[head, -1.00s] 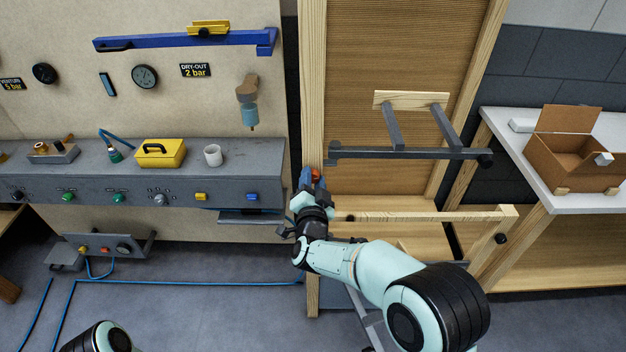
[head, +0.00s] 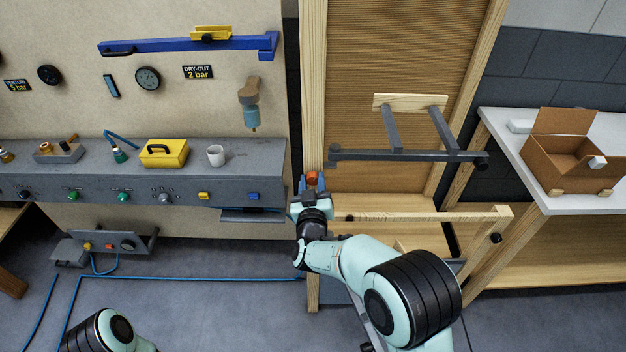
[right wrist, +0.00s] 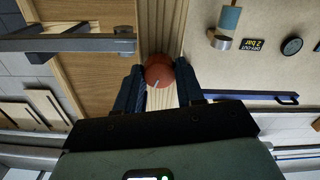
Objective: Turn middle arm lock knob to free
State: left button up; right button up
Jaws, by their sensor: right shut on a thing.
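The orange-red knob (head: 312,178) sits on the pale wooden upright post, left of the dark grey arm bar (head: 408,155). My right gripper (head: 312,186) is at the knob, with one blue finger on each side of it. In the right wrist view the round knob (right wrist: 159,71) shows between the fingertips of the right gripper (right wrist: 160,85), which is shut on it. A short pale mark on the knob points down and slightly left there. My left gripper is not in view; only part of my left arm shows at the bottom left.
A grey bench ledge (head: 100,180) with buttons, a yellow case (head: 163,153) and a white mug (head: 215,156) is at left. A lower wooden rail (head: 420,216) runs right of my gripper. An open cardboard box (head: 570,160) stands on a white table at right.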

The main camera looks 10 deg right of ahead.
jog(key=n+p, duration=0.1)
jog(key=n, duration=0.3)
dwell(0.5)
jog(key=o, duration=1)
jog(key=shift+o, duration=0.2)
jog(key=s+a+b, duration=0.1)
jog(key=s+a, duration=0.1)
jog(key=s, duration=1.1)
jog(key=shift+a, duration=0.35)
jog(key=shift+f, duration=0.15)
